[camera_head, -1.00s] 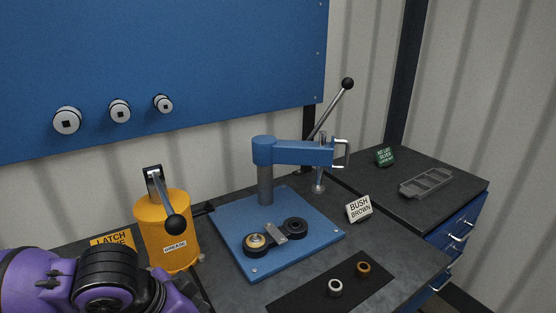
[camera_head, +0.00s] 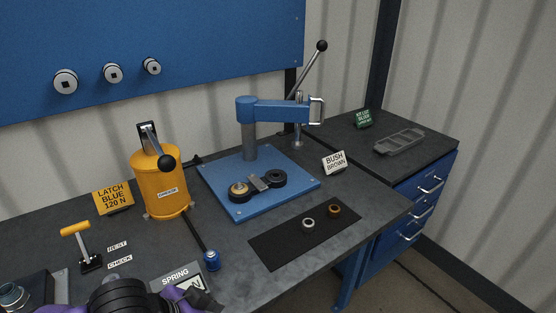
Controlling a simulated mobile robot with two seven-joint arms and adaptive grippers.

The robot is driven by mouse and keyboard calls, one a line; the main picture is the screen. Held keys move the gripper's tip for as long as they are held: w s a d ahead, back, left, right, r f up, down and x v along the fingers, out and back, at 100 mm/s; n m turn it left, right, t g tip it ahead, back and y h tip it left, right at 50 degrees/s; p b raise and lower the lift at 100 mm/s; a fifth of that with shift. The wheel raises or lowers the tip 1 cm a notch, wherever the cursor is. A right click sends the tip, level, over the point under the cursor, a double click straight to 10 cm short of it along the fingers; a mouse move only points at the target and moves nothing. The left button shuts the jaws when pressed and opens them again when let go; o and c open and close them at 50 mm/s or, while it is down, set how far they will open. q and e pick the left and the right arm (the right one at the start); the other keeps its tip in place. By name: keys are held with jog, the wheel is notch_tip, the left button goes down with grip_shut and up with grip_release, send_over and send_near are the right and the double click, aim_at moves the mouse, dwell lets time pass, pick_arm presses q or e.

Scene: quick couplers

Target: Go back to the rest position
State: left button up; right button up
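One purple and black arm of mine (camera_head: 118,297) shows at the bottom left edge of the head view. Its gripper fingers cannot be made out clearly, and I cannot tell whether it holds anything. My other gripper is out of view. The blue arbor press (camera_head: 275,110) stands on its blue base plate (camera_head: 305,184), with a dark link part (camera_head: 259,184) lying on the plate. A black mat (camera_head: 285,250) in front of it bears a silver ring (camera_head: 308,224) and a brown ring (camera_head: 334,211).
A yellow grease pot (camera_head: 160,185) stands left of the press, with a blue-ended hose (camera_head: 211,260) on the bench. A yellow-handled tool (camera_head: 78,245) and signs stand at left. A grey tray (camera_head: 399,142) lies on the blue drawer cabinet (camera_head: 420,205).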

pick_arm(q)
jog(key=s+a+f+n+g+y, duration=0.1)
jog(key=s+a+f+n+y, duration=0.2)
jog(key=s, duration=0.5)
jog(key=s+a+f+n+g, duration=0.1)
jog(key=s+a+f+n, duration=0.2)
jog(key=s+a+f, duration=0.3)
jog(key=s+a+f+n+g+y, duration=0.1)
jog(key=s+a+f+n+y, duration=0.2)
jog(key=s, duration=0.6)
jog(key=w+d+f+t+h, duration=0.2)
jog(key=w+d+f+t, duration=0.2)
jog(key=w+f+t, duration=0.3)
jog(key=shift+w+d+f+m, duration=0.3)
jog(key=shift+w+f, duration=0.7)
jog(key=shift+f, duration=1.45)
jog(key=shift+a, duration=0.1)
